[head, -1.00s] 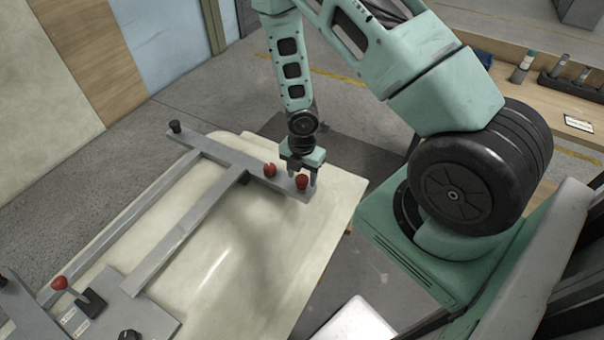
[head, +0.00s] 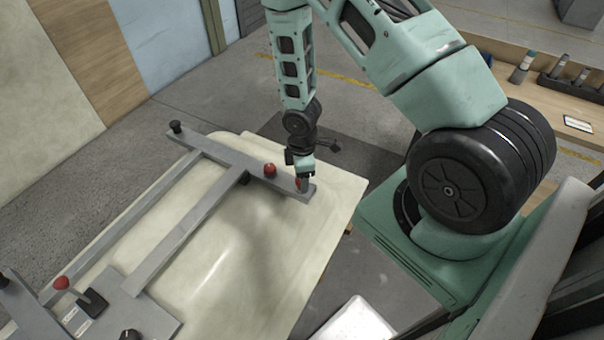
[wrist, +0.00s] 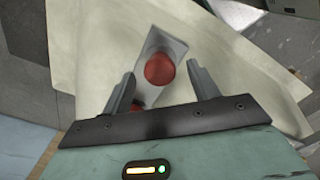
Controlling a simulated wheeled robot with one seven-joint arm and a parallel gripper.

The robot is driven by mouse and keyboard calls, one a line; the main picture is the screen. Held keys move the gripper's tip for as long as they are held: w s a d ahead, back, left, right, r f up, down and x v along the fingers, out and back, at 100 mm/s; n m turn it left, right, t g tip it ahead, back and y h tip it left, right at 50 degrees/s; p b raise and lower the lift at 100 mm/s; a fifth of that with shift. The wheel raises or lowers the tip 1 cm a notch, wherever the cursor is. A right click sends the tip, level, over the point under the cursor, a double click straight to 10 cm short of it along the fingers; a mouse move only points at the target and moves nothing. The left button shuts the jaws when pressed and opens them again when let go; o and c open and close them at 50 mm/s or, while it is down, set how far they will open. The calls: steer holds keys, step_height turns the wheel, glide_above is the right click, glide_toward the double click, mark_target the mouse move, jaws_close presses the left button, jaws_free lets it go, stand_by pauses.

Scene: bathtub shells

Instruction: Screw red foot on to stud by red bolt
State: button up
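My gripper (head: 304,186) points down over the right end of a grey crossbar (head: 215,150) lying on the pale tub shell. A red rounded piece, seemingly the red foot (wrist: 160,69), sits at that end between my two fingers. In the wrist view a gap shows on both sides of it, so my gripper (wrist: 162,75) is open around it. In the head view the finger hides most of this red piece (head: 298,184). A second red knob, seemingly the red bolt (head: 270,170), stands further left on the bar; in the wrist view my left finger partly hides it. Any stud thread is hidden.
A black foot (head: 175,126) stands at the bar's far left end. A red-knobbed lever clamp (head: 61,283) and grey plate are at the lower left. The pale shell (head: 225,265) lies beneath. A wooden bench (head: 560,105) with tools stands at the right.

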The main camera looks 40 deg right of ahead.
steer(key=shift+r, duration=0.1)
step_height(320, 180, up, 17)
stand_by(0.6)
steer(key=shift+r, duration=0.1)
